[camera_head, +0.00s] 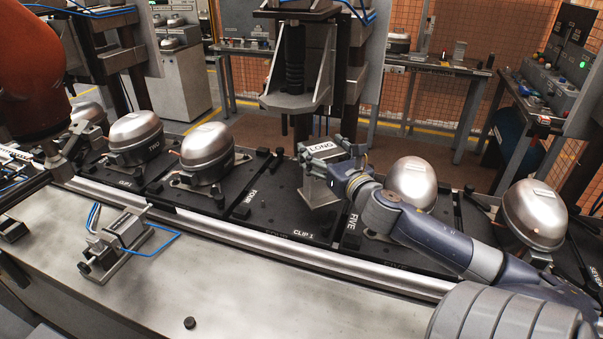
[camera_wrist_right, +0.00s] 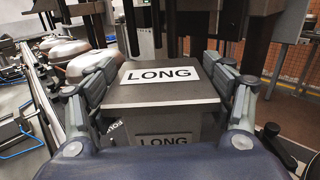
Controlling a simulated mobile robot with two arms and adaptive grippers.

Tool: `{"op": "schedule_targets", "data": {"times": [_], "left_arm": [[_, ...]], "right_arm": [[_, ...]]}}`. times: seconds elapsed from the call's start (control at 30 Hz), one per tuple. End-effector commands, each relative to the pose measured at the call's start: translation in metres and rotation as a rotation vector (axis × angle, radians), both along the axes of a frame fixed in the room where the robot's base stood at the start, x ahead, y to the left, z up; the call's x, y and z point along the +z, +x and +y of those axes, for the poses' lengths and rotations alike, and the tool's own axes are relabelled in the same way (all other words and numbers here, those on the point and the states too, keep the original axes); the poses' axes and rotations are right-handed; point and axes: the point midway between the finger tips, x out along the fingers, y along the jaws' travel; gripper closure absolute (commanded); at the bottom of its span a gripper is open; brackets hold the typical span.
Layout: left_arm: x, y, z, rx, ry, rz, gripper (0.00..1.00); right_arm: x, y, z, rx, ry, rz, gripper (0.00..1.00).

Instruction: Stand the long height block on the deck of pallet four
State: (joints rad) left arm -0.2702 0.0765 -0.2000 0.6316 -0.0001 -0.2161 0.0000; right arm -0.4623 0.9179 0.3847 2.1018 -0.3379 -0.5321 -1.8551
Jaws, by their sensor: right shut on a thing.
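The long height block (camera_head: 319,190) is a grey metal block with a white LONG label on its top. It is upright over the deck of pallet four (camera_head: 273,200), towards the side of pallet five. I cannot tell whether its foot touches the deck. My right gripper (camera_head: 322,160) is shut on its upper part. In the right wrist view the block (camera_wrist_right: 120,94) sits between the fingers of the gripper (camera_wrist_right: 164,84), with a second LONG label on its near face; its foot is hidden there. My left gripper is not in view.
A domed compressor (camera_head: 208,155) stands on the pallet to the left, and another (camera_head: 412,182) on pallet five (camera_head: 352,238) behind my right forearm. A press-like column (camera_head: 295,70) rises behind pallet four. A metal rail (camera_head: 250,240) runs along the front. Pallet four's left part is clear.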

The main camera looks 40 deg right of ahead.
Motion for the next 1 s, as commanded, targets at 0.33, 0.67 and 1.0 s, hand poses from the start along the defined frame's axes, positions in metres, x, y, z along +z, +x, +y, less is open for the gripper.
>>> {"op": "schedule_targets", "data": {"times": [0.33,0.67,1.0], "left_arm": [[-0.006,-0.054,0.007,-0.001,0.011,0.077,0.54],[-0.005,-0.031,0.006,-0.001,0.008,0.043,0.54],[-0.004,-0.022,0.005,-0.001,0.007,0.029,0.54]], "right_arm": [[-0.014,0.040,-0.013,-0.002,-0.005,-0.014,0.92],[-0.037,0.081,-0.026,-0.001,-0.003,-0.014,0.92],[-0.047,0.099,-0.031,0.001,-0.005,-0.012,0.92]]}}
